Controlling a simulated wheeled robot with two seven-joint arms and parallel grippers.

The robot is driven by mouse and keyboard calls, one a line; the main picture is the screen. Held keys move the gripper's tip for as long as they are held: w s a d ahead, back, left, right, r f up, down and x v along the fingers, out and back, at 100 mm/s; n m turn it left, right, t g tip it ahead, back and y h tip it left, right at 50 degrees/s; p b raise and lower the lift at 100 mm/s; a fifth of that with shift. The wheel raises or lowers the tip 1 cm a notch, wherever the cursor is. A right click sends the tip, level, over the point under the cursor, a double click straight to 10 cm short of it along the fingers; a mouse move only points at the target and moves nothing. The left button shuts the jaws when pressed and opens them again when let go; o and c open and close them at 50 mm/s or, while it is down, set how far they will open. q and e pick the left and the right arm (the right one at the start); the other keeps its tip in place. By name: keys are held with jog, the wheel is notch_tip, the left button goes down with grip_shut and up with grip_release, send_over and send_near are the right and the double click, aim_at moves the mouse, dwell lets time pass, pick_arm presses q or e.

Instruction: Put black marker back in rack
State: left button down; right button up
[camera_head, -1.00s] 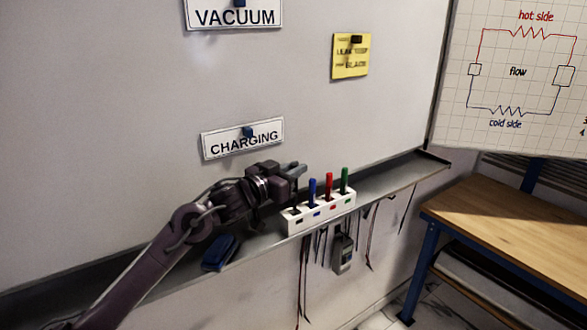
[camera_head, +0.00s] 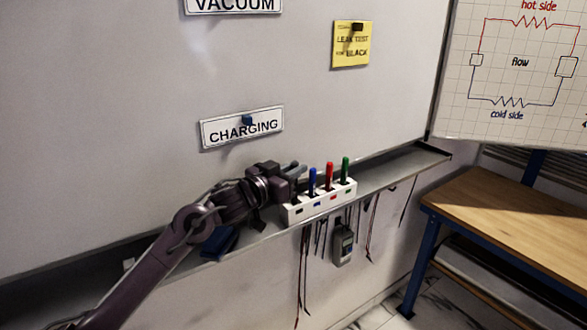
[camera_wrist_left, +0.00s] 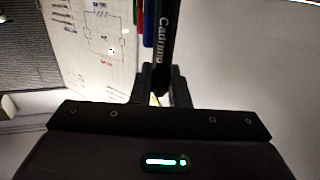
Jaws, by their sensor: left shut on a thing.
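My left gripper (camera_head: 298,171) is at the left end of the white marker rack (camera_head: 327,205), just above it. In the left wrist view its fingers (camera_wrist_left: 160,82) are shut on a black marker (camera_wrist_left: 164,42) with white lettering. In the head view I cannot make the black marker out against the dark gripper. The rack holds a blue marker (camera_head: 312,181), a red marker (camera_head: 329,175) and a green marker (camera_head: 346,170), all upright. The leftmost rack place, below the gripper, shows no marker standing in it. My right gripper is not in view.
The rack stands on the grey ledge (camera_head: 395,175) of the whiteboard (camera_head: 130,120). A blue eraser (camera_head: 219,243) lies on the ledge, partly behind my left arm. Cables and a handheld meter (camera_head: 343,246) hang below. A wooden bench (camera_head: 510,225) stands at the right.

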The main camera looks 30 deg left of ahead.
pick_arm(q)
jog(key=shift+f, duration=0.2)
jog(key=c, duration=1.3)
grip_release()
jog(key=shift+o, duration=0.2)
jog(key=o, duration=0.5)
jog(key=shift+r, duration=0.1)
notch_tip(320, 180, up, 10)
jog(key=p, duration=1)
